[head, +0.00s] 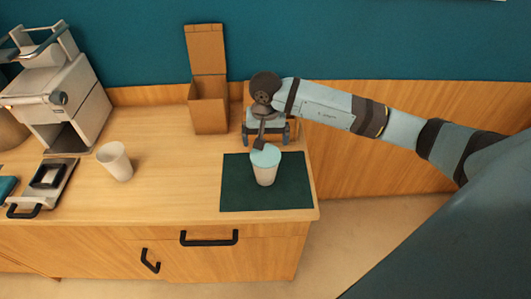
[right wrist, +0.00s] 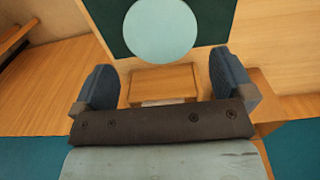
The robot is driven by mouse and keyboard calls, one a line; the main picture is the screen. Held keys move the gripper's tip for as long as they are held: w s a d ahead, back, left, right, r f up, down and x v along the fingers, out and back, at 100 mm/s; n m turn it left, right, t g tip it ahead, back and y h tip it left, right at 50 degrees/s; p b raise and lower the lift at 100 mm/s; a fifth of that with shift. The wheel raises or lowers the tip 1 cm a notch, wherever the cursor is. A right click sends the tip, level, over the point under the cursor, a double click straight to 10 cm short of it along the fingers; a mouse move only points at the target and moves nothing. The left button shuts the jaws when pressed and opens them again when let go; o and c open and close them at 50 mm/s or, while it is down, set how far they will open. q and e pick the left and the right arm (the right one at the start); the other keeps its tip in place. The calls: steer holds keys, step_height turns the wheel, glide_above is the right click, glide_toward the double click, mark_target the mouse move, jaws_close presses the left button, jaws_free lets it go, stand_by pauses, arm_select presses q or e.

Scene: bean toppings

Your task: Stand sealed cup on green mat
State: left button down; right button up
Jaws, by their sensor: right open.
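A white cup with a light blue lid (head: 265,167) stands upright on the dark green mat (head: 295,197) at the counter's right end. In the right wrist view its round lid (right wrist: 160,30) lies beyond my fingers, over the green mat (right wrist: 222,22). My right gripper (head: 266,140) is just behind the cup; in the wrist view its fingers (right wrist: 170,90) are wide apart with nothing between them. The cup and fingers look apart. My left gripper is not in view.
An open cardboard box (head: 208,105) stands behind the mat to the left. An uncovered white cup (head: 115,161) stands on the left, near a grey machine (head: 60,105) and a black-handled device (head: 45,185). The counter between that cup and the mat is clear.

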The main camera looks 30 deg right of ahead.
steer(key=s+a+r+m+t+y, duration=0.2)
steer(key=s+a+m+y, duration=0.3)
steer(key=a+m+y, duration=0.6)
steer(key=s+a+r+m+t+y, duration=0.15)
steer(key=s+a+m+y, duration=0.35)
steer(key=a+m+y, duration=0.55)
steer(key=d+f+m+t+h, duration=0.35)
steer(key=m+t+h, duration=0.3)
steer(key=m, duration=0.65)
steer(key=d+f+m+t+h, duration=0.2)
steer(key=f+m+t+h, duration=0.4)
steer(key=m, duration=0.7)
steer(key=s+d+f+m+g+h, duration=0.3)
steer(key=s+f+m+g+h, duration=0.2)
steer(key=s+f+m, duration=0.6)
step_height(320, 180, down, 2)
steer(key=m, duration=0.4)
steer(key=shift+s+d+f+h+b, duration=0.2)
steer(key=shift+h+b, duration=0.1)
steer(key=shift+h, duration=0.1)
